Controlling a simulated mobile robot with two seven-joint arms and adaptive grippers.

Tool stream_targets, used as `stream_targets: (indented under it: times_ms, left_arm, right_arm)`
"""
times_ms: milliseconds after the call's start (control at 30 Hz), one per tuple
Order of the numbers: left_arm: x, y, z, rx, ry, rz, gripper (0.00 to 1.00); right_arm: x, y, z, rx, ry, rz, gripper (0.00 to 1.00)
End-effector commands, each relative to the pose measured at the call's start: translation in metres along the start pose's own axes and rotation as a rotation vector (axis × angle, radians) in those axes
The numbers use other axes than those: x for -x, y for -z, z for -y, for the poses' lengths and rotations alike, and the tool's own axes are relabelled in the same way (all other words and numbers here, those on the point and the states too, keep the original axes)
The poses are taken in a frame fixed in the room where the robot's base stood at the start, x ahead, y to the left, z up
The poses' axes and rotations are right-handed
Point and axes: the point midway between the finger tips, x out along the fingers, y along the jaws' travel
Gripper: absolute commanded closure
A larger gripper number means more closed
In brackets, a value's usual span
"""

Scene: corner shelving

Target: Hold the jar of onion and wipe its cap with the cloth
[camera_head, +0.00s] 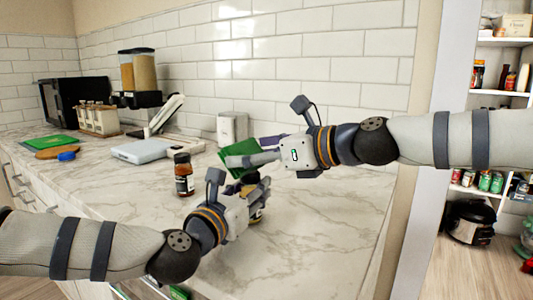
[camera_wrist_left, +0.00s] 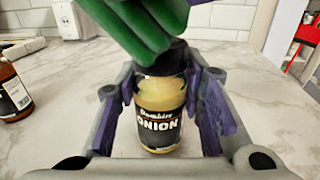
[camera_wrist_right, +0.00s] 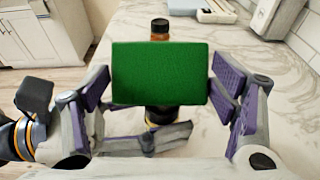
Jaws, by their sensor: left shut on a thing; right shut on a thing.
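The onion jar (camera_wrist_left: 160,127), yellowish with a black label and dark cap, stands upright between the fingers of my left gripper (camera_wrist_left: 165,100). In the head view my left gripper (camera_head: 260,190) mostly hides this jar. My right gripper (camera_head: 240,155) is shut on the green cloth (camera_wrist_right: 160,72), a flat rectangle in the right wrist view. In the left wrist view the cloth (camera_wrist_left: 138,30) is right over the dark cap and covers part of it. I cannot tell whether cloth and cap touch.
Another dark jar with a black cap (camera_head: 184,174) stands on the marble counter, left of the grippers. A white scale (camera_head: 145,150), a grain dispenser (camera_head: 138,78) and a green board (camera_head: 52,142) are farther back. The counter at the front right (camera_head: 330,225) is clear.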

Motion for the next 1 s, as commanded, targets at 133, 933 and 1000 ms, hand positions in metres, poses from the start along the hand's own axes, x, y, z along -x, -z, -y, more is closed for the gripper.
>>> stream_targets:
  times_ms: [133, 933, 1000]
  left_arm:
    - [0.0, 0.0, -0.002, 0.0, -0.005, 0.0, 0.96]
    - [0.0, 0.0, -0.003, 0.001, -0.007, 0.001, 0.96]
    - [0.0, 0.0, -0.003, 0.001, -0.007, 0.001, 0.96]
  right_arm:
    - [-0.013, -0.002, -0.002, -0.001, 0.001, -0.002, 0.52]
    - [0.03, 0.017, 0.008, -0.002, 0.001, 0.0, 0.52]
    - [0.035, -0.004, 0.008, 0.005, 0.003, 0.003, 0.52]
